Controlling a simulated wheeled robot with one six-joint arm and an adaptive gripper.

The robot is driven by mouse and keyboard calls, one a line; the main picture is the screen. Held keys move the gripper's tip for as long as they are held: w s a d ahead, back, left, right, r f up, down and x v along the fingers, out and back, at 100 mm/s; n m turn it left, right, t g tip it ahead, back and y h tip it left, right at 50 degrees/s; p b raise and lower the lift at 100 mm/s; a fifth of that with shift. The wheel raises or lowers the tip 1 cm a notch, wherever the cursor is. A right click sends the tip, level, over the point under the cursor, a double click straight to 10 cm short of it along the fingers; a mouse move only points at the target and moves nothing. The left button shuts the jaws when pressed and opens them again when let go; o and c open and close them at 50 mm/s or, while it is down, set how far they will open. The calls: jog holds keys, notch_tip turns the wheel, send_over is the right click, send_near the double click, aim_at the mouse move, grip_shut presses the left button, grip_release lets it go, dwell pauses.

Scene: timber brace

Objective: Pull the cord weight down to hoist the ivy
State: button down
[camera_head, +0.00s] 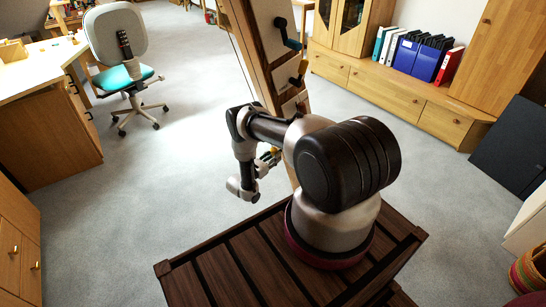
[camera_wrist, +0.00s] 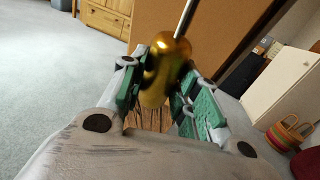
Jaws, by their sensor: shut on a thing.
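The cord weight (camera_wrist: 166,75) is a shiny golden, rounded piece in the wrist view. A thin pale cord (camera_wrist: 185,18) runs up from its top and leaves the picture. My gripper (camera_wrist: 163,84) has its green-padded fingers on both sides of the weight and is shut on it. In the head view my gripper (camera_head: 270,157) is small and partly hidden by my arm, beside the timber brace (camera_head: 258,60); the weight cannot be made out there. I cannot make out the ivy in either view.
The brace leans up behind my arm and carries dark fittings (camera_head: 287,33). A desk (camera_head: 40,110) and an office chair (camera_head: 122,75) stand at the left. A low cabinet (camera_head: 390,95) with folders lines the back right. Open grey carpet (camera_head: 190,70) lies between.

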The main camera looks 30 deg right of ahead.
jog(key=c, duration=1.1)
grip_release()
jog(key=shift+s+d+f, duration=0.1)
jog(key=shift+f, duration=0.2)
jog(key=shift+c, duration=0.2)
jog(key=shift+o, duration=0.3)
jog(key=shift+r, duration=0.1)
jog(key=v, duration=1.2)
